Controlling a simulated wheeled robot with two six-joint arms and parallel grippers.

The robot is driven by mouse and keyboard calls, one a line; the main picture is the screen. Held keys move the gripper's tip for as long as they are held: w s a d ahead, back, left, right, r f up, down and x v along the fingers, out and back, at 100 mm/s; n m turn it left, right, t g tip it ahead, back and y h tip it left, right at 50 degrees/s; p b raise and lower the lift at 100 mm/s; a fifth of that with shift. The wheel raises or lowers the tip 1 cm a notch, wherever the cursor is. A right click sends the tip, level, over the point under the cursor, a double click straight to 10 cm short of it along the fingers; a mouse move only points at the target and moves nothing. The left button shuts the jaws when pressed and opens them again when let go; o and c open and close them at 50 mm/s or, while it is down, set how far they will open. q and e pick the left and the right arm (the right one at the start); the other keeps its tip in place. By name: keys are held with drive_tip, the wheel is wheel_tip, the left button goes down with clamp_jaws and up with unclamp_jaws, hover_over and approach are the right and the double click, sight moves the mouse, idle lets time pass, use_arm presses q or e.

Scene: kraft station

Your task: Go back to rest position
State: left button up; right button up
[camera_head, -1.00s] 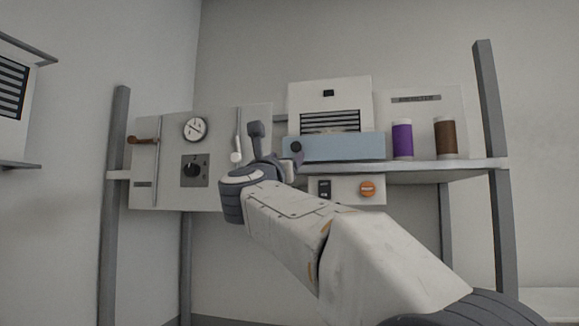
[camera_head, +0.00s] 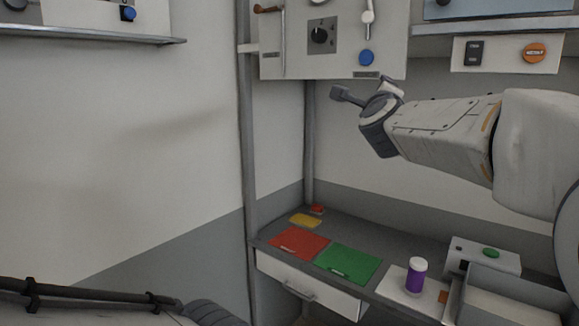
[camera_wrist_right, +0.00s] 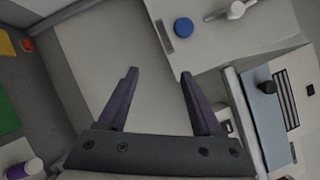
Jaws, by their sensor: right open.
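My right gripper (camera_head: 366,94) is raised in front of the wall, below the panel with the dial, and touches nothing that I can see. In the right wrist view its two dark fingers (camera_wrist_right: 158,82) stand wide apart with nothing between them. My left gripper does not show; only part of my left arm is at the bottom left of the head view.
The control panel (camera_head: 300,45) has a blue button (camera_head: 366,57). Below, the desk (camera_head: 345,226) bears a red mat (camera_head: 299,243), a green mat (camera_head: 347,263), a purple bottle (camera_head: 416,279) and a box with a green button (camera_head: 491,253). A shelf (camera_head: 110,36) juts out upper left.

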drive_tip(key=s+a+f+n+g+y, duration=0.1)
drive_tip(key=f+n+g+y, duration=0.1)
drive_tip(key=f+n, duration=0.5)
drive_tip(key=s+a+f+n+g+y, duration=0.1)
drive_tip(key=s+f+n+g, duration=0.15)
drive_tip(key=f, duration=0.75)
drive_tip(key=s+a+f+n+g+y, duration=0.1)
drive_tip(key=a+f+n+g+y, duration=0.1)
drive_tip(key=f+n, duration=0.5)
drive_tip(key=s+d+f+n+g, duration=0.1)
drive_tip(key=s+f+n+g, duration=0.25)
drive_tip(key=s+f, duration=0.55)
drive_tip(key=s+d+f+n+g, duration=0.1)
drive_tip(key=s+f+n+g, duration=0.4)
drive_tip(key=f, duration=0.6)
drive_tip(key=s+f+n+g, duration=0.1)
drive_tip(key=s+f, duration=0.1)
drive_tip(key=s, duration=0.2)
drive_tip(key=s+f+g, duration=0.1)
drive_tip(key=s+f, duration=0.2)
drive_tip(key=s, duration=0.2)
drive_tip(key=s+a+r+n+g, duration=0.1)
drive_tip(key=s+a+r+n, duration=0.2)
drive_tip(key=s+a, duration=0.3)
drive_tip(key=s+a+r+n+g, duration=0.1)
drive_tip(key=s+a+r+n, duration=0.2)
drive_tip(key=s+a, duration=0.4)
drive_tip(key=shift+r+n+y, duration=0.25)
drive_tip(key=shift+n+y, duration=0.15)
drive_tip(key=shift+n, duration=0.3)
